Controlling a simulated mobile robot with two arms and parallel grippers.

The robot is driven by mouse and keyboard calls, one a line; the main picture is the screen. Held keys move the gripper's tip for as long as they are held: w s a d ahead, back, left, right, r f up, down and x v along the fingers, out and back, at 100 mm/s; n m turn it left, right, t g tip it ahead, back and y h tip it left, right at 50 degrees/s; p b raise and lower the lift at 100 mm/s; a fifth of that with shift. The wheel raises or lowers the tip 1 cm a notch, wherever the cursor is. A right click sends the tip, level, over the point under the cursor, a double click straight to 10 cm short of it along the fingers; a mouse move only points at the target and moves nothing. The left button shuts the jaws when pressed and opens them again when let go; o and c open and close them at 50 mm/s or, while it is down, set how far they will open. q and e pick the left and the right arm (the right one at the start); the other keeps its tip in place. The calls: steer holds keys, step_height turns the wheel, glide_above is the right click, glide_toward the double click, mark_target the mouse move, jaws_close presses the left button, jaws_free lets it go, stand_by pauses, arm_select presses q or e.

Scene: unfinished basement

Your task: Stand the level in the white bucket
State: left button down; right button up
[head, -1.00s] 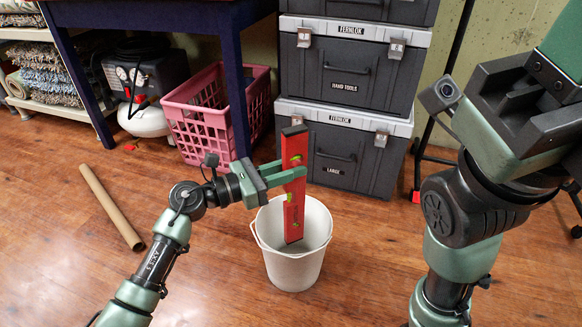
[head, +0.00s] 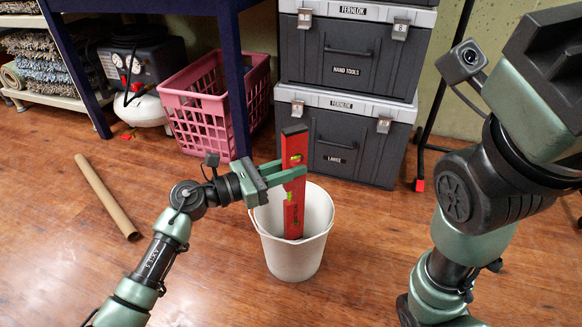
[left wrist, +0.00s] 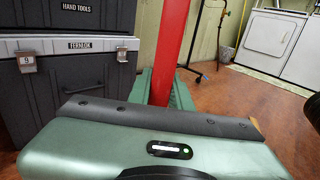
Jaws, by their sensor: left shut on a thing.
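The red level (head: 294,212) stands upright in my left gripper (head: 293,174), which is shut on its upper part. The white bucket (head: 293,262) is on the wooden floor below the gripper. The level's lower part is inside the bucket's opening, and its lower end is hidden behind the front rim, so I cannot tell whether it touches the bottom. In the left wrist view the level (left wrist: 172,45) rises between the green fingers (left wrist: 158,88). My right arm shows at the right of the head view, but its fingers are out of view.
Stacked grey tool boxes (head: 345,145) stand behind the bucket. A pink basket (head: 205,110) is under the dark blue table (head: 232,85). A compressor (head: 143,80) and a cardboard tube (head: 106,197) are at the left. The floor around the bucket is clear.

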arm_select(q)
steer(key=shift+r, duration=0.1)
steer(key=c, duration=1.2)
jaws_free()
steer(key=shift+a, duration=0.1)
steer(key=p+v, duration=0.3)
steer(key=v, duration=0.4)
steer(key=shift+s+a, duration=0.15)
steer(key=shift+a, duration=0.1)
